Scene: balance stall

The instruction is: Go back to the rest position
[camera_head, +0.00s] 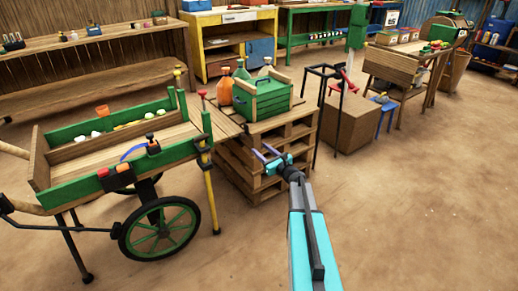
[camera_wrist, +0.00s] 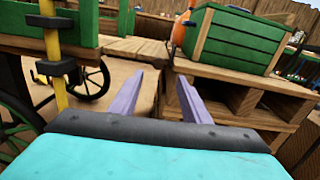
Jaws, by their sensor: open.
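My gripper (camera_head: 267,153) is in the middle of the head view, at the end of my turquoise arm. It is open, with nothing between its two purple fingers. In the head view it appears in front of the pallet stack (camera_head: 246,172). The wrist view shows both fingers apart (camera_wrist: 158,97), pointing at the gap between the cart and the pallets. I cannot tell the exact distance from the fingers to the pallets.
A wooden cart (camera_head: 60,191) with green rails and a wheel stands on the left. A black metal frame (camera_head: 320,110) is behind. Bare floor (camera_head: 420,210) lies open on the right.

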